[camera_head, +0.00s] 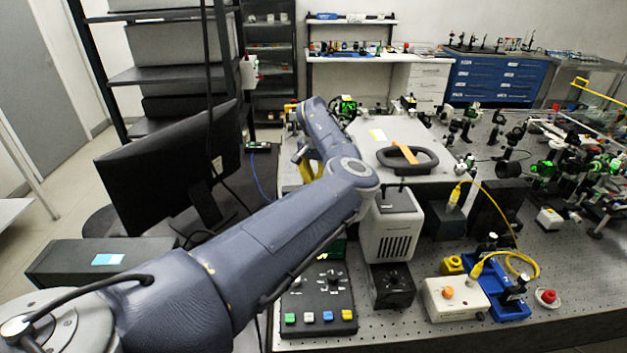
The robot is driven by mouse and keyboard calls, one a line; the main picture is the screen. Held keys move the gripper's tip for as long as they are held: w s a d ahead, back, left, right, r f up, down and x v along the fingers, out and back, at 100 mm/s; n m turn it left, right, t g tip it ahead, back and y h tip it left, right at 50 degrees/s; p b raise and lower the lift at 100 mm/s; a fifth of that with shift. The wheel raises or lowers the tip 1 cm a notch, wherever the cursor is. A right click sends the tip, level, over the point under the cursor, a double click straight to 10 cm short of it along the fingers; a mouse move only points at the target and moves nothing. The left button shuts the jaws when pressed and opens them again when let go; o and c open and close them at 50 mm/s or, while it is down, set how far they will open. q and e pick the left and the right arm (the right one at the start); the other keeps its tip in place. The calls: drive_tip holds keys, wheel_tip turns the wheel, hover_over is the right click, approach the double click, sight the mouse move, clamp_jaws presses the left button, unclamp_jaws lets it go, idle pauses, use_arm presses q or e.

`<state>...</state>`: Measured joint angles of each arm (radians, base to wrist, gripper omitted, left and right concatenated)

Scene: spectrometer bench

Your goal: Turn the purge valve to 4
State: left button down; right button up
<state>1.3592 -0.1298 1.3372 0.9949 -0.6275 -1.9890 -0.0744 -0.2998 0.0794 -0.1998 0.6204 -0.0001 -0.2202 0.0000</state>
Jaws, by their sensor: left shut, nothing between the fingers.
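My left arm reaches in from the lower left, bends at a round joint in the middle, and its far end is over the back left of the bench. My left gripper (303,154) is at that far end, largely hidden by my own arm links. It is shut, and I see nothing held in it. I cannot pick out a valve marked as the purge valve, or a number on one. A black box with a dark knob (392,286) stands at the front of the bench; its markings are too small to read. My right gripper is not in view.
A control box with coloured buttons (318,308) is at the front left. A white vented unit (390,230), a white box with an orange button (453,298) and a blue tray (511,312) stand to its right. Optics crowd the right. A black monitor (170,165) is at left.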

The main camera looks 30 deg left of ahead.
use_arm(q)
drive_tip(key=c, duration=2.1)
unclamp_jaws()
drive_tip(key=o, duration=0.8)
wheel_tip(320, 180, up, 12)
drive_tip(key=shift+r, duration=0.1)
drive_tip(key=shift+o, duration=0.2)
